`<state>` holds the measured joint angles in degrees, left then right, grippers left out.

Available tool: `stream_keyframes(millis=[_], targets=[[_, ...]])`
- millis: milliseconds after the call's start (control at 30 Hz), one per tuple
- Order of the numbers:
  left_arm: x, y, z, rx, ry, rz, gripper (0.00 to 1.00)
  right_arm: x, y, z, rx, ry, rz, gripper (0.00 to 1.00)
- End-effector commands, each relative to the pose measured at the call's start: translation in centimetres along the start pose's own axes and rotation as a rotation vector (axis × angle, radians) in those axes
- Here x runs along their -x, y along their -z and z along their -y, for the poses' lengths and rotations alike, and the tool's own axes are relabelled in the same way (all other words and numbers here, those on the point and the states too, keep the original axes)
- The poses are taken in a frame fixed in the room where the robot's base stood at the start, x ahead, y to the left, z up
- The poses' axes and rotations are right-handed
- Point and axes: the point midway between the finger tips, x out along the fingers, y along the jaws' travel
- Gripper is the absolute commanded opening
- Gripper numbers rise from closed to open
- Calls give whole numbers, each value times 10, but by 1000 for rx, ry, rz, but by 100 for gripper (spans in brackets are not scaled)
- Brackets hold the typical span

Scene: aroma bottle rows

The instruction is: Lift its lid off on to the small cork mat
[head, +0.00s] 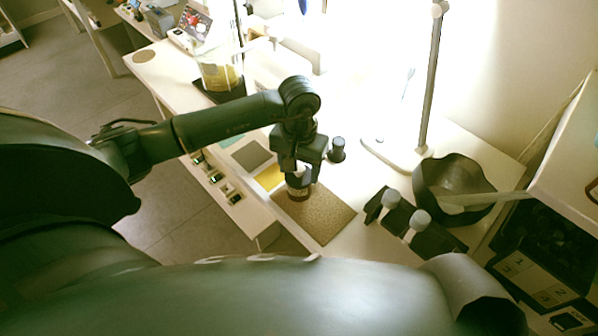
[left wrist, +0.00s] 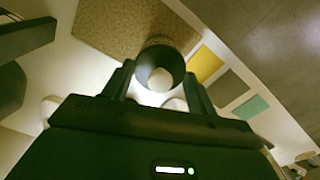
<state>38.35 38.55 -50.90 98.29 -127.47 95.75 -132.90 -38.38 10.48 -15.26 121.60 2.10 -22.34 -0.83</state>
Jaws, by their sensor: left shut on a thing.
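My left gripper (head: 297,172) points down over the large speckled cork mat (head: 330,222). Its fingers (left wrist: 160,88) are shut around the dark round top, seemingly the lid (left wrist: 158,57), of a small brown jar (head: 298,193). The jar is upright at the mat's upper left part. I cannot tell whether lid and jar are apart. The mat also shows in the left wrist view (left wrist: 105,25). A small round cork mat (head: 145,56) lies at the far left end of the table. My right gripper is not in view.
Yellow (head: 270,177) and grey (head: 252,155) squares lie beside the mat. A dark capped bottle (head: 337,150) stands behind the gripper. A black rack with grey-topped bottles (head: 405,218), a dark bowl (head: 450,180) and a lamp stand (head: 428,90) are to the right.

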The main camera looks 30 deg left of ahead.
Motion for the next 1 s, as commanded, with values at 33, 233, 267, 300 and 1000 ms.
stream_keyframes(millis=[33, 233, 267, 300, 1000], targets=[[0, 0, 0, 0, 0, 0, 36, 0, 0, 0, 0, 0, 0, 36], [12, 1, 0, -1, 0, -4, 36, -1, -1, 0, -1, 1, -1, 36], [17, 2, 0, -1, 0, -5, 36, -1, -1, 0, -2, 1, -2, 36], [24, 1, 1, -2, 1, -5, 36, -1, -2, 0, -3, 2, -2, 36], [114, -50, -16, -55, 1, 0, 36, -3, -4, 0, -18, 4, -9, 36]])
